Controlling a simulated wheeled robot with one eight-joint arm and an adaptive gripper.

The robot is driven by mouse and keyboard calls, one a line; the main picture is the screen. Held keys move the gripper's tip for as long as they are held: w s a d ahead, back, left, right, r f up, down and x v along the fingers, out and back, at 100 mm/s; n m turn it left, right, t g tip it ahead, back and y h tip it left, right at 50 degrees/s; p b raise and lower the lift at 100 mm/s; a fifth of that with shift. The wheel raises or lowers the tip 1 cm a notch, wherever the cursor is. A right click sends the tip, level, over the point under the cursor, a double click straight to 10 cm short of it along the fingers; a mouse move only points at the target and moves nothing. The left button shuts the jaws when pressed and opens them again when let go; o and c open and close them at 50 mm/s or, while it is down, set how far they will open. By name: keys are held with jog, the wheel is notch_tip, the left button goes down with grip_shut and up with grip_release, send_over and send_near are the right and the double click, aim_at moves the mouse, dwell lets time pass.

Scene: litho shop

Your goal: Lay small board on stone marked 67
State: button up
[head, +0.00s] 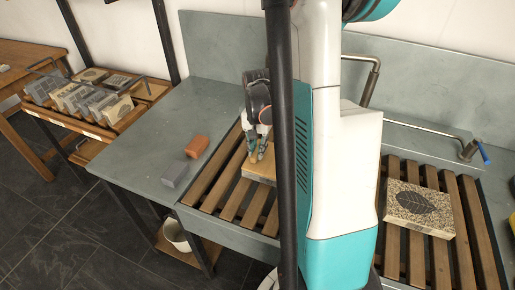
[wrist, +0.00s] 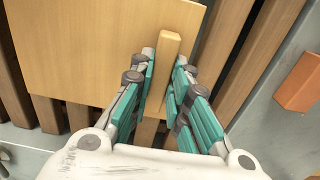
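The small board (wrist: 95,45) is a plain, pale wooden panel with a narrow wooden grip bar (wrist: 166,62) on it in the wrist view. My gripper (wrist: 165,68) has its teal fingers close against both sides of this bar and appears shut on it. In the head view my gripper (head: 258,153) points down at the board (head: 262,170), over the left slatted rack. I cannot tell whether the board touches the slats. No number 67 is readable. A speckled stone with a dark leaf picture (head: 420,205) lies on the right slatted rack.
A grey block (head: 175,173) and an orange-brown block (head: 197,146) lie on the grey bench (head: 150,145), left of the rack. Several upright stones stand in a wooden rack (head: 105,133) at the far left. A pipe with a blue end (head: 470,150) stands behind the right rack.

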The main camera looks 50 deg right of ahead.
jog(key=o, duration=0.4)
notch_tip(320, 180, up, 12)
jog(key=p, duration=0.4)
jog(key=shift+r, duration=0.1)
